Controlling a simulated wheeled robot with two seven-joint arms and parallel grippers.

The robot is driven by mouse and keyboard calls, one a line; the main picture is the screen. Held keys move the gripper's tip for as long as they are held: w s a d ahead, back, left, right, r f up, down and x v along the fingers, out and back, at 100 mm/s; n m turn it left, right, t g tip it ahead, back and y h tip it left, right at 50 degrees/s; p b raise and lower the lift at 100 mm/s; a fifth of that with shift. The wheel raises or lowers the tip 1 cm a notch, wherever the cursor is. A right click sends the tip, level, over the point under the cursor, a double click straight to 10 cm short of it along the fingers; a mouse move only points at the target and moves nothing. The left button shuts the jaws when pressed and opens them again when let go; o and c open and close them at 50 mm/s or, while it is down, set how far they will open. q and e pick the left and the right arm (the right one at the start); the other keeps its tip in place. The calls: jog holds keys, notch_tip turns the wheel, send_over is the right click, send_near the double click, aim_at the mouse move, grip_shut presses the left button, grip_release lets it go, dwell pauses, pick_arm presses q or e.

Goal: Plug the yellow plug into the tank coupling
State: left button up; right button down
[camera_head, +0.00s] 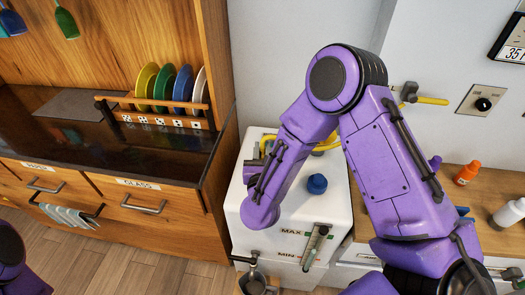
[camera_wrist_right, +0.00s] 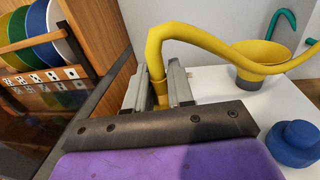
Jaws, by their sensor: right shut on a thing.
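The yellow plug (camera_wrist_right: 157,82) sits at the end of a yellow hose and is clasped between the fingers of my right gripper (camera_wrist_right: 158,88). In the head view my right gripper (camera_head: 262,148) is over the back left of the white tank (camera_head: 330,215), mostly hidden by my own arm. The plug's lower end is hidden behind the gripper body, so I cannot tell whether it touches anything. A yellow cup-shaped piece with a grey base (camera_wrist_right: 262,62) stands to the right in the wrist view. I cannot make out the tank coupling for certain. My left gripper is out of view.
A blue cap (camera_head: 317,184) is on the tank top. The yellow hose (camera_wrist_right: 215,45) arches rightward from the plug. A wooden cabinet with a plate rack (camera_head: 160,108) stands left. Bottles, including an orange one (camera_head: 467,173), stand on the right counter.

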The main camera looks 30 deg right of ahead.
jog(key=shift+b, duration=0.45)
dwell(0.7)
jog(key=shift+f+b, duration=2.05)
jog(key=shift+b, duration=0.05)
jog(key=c, duration=0.9)
grip_release()
jog(key=shift+s, duration=0.1)
jog(key=shift+s+a, duration=0.2)
jog(key=b+v, duration=0.3)
jog(key=v, duration=0.7)
